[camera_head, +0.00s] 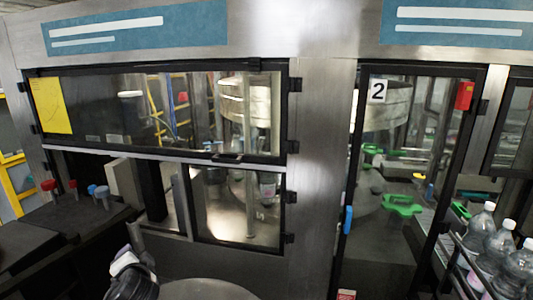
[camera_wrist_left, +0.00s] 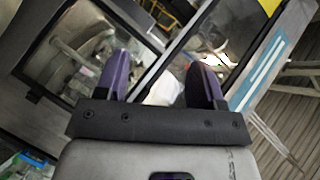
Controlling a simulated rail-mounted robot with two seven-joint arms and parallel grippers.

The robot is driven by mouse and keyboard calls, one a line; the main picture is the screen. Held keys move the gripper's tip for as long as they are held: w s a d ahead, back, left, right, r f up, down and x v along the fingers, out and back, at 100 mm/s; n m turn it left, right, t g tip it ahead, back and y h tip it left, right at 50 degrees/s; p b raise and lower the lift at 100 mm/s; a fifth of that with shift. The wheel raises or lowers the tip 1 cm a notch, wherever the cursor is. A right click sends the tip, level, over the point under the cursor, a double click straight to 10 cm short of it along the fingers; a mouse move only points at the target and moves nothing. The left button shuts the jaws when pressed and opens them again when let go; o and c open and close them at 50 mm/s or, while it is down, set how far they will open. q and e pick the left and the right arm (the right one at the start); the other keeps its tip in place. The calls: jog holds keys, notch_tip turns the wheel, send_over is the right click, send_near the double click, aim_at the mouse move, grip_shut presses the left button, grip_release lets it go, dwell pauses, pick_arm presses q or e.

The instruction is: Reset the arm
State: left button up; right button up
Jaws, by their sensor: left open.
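My left gripper (camera_wrist_left: 160,84) shows in the left wrist view with two purple fingers apart and nothing between them. The machine's framed windows lie beyond the fingertips, tilted in that view. In the head view a black and white part of my left arm shows low at the left, in front of the machine. My right arm and gripper are not in view.
The labelling machine (camera_head: 322,130) fills the head view, with a long upper window (camera_head: 110,110) and a door marked 2 (camera_head: 410,150). A dark counter (camera_head: 60,235) with red and blue knobs is at left. Clear bottles (camera_head: 482,222) stand at right.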

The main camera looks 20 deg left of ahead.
pick_arm(q)
jog(key=s+d+f+h, duration=0.1)
jog(key=d, duration=0.3)
jog(key=s+d+f+h+p, duration=0.1)
jog(key=s+d+f+h, duration=0.1)
jog(key=d, duration=0.2)
jog(key=s+d+f+t+h, duration=0.1)
jog(key=s+d+f+h, duration=0.1)
jog(key=d, duration=0.2)
jog(key=shift+d, duration=0.1)
jog(key=s+d+f+g+h+p, duration=0.2)
jog(key=s+d+f, duration=0.2)
jog(key=s, duration=0.5)
jog(key=s+d+f+g+h+p, duration=0.2)
jog(key=s+d+f, duration=0.3)
jog(key=s, duration=0.5)
jog(key=s+d+f+g+h+p, duration=0.2)
jog(key=s+d+f, duration=0.3)
jog(key=s, duration=0.5)
jog(key=shift+d+f+n+g, duration=0.1)
jog(key=shift+f+n+g, duration=0.3)
jog(key=shift+f, duration=0.5)
